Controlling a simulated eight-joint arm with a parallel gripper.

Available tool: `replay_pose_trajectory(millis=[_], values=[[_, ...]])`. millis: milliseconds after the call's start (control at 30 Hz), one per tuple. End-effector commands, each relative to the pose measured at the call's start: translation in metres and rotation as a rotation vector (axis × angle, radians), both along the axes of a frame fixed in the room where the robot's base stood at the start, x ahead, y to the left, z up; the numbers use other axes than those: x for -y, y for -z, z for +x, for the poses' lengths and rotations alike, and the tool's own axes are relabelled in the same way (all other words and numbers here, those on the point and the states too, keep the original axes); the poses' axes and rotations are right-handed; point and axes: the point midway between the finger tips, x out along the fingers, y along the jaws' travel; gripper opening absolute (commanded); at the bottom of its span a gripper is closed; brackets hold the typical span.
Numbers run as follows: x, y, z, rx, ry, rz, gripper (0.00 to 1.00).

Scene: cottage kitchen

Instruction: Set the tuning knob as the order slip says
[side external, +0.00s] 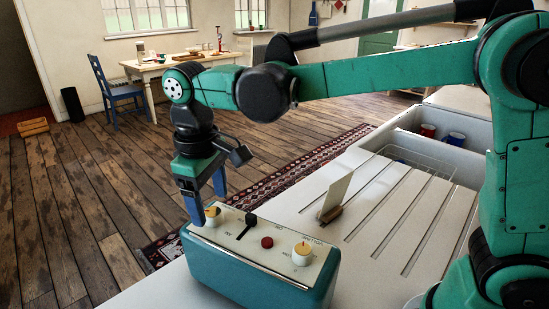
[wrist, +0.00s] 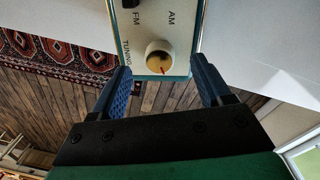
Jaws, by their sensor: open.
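The teal radio (side external: 250,278) stands on the white counter with its cream panel facing up. Its tuning knob (side external: 213,214), cream with a yellowish top, is at the panel's far left end. It also shows in the wrist view (wrist: 160,56), by the word TUNING, with a small red mark toward the picture's bottom. My gripper (side external: 208,206) is open, pointing down, its blue fingers on either side of the tuning knob; the wrist view shows gaps between knob and fingers. The order slip (side external: 338,196) stands in a small wooden holder; its writing is not readable.
On the panel are a black slide lever (side external: 249,224), a red button (side external: 267,242) and a volume knob (side external: 302,254). The ribbed draining board (side external: 400,205) and sink (side external: 455,160) lie to the right. A patterned rug (side external: 290,178) is on the floor beyond.

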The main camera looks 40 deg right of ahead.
Motion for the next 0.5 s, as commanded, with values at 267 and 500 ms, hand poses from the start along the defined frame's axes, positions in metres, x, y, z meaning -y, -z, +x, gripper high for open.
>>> replay_pose_trajectory(millis=[267,500], values=[[-0.002,-0.032,-0.001,0.000,0.000,0.000,0.71],[-0.002,-0.036,-0.001,0.000,0.000,0.000,0.71]])
